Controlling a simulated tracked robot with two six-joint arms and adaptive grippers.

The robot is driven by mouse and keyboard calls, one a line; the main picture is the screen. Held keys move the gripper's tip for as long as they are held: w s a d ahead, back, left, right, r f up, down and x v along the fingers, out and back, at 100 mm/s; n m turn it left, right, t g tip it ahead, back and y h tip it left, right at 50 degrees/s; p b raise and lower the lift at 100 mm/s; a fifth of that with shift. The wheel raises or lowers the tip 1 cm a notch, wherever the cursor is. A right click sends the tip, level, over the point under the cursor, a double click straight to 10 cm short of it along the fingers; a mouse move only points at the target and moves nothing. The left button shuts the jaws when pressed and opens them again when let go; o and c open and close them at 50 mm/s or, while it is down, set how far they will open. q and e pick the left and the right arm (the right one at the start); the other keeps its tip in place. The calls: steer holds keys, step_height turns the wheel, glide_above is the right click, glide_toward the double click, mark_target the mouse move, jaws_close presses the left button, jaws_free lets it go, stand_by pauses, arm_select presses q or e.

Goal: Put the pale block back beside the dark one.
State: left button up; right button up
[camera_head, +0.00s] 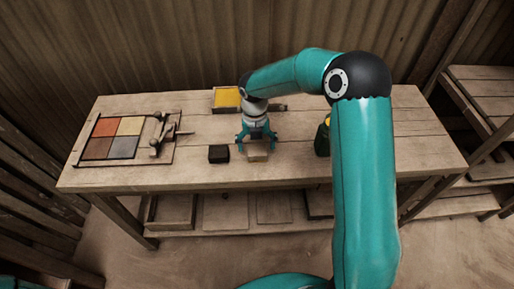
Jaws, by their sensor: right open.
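The pale block (257,156) lies on the table near its front middle. The dark block (219,154) lies to its left, with a gap of bare wood between them. My right gripper (257,145) is over the pale block, pointing down, with its teal fingers open and spread to both sides. I cannot tell whether the fingers touch the block. My left gripper is not in view.
A tile press board (170,155) with coloured tiles and a lever is at the left of the wooden table (120,180). A yellow-filled tray (227,98) stands at the back. A dark green bottle-like object (322,139) stands right of the blocks, partly behind my arm.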

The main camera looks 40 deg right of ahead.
mark_target(256, 149)
step_height(256, 149, up, 10)
steer(key=shift+a, duration=0.2)
stand_by(0.5)
